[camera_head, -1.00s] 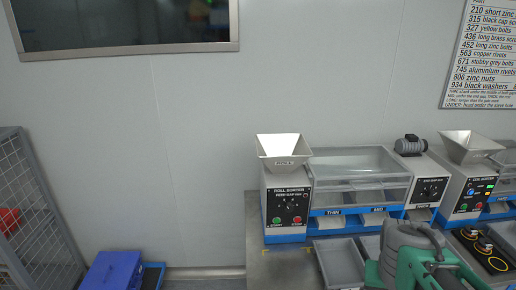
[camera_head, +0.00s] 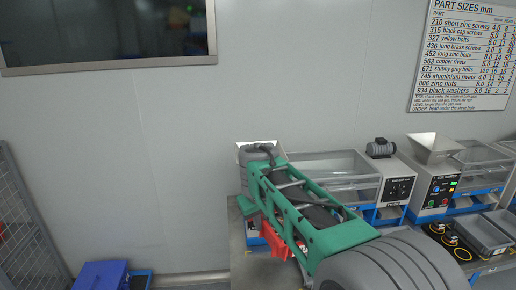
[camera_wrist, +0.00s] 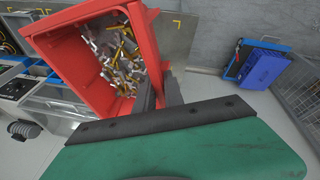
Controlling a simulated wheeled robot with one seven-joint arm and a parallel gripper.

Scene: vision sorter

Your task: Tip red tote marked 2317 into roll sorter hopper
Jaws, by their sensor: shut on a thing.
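My gripper (camera_wrist: 160,92) is shut on the wall of a red tote (camera_wrist: 68,60) in the wrist view. The tote holds many loose silver and brass-coloured parts (camera_wrist: 120,62). In the head view only part of the red tote (camera_head: 275,242) shows, below and behind my green arm, and no number on it can be read. The roll sorter hopper (camera_head: 243,152) is mostly covered by my arm; a pale edge of its rim shows. The roll sorter body is also largely hidden.
A second machine with a hopper (camera_head: 432,147) and lit buttons stands on the right. Grey trays (camera_head: 478,236) lie in front of it. A blue bin (camera_wrist: 264,68) stands on the floor near a wire cage (camera_head: 35,225). A part-size chart (camera_head: 462,55) hangs on the wall.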

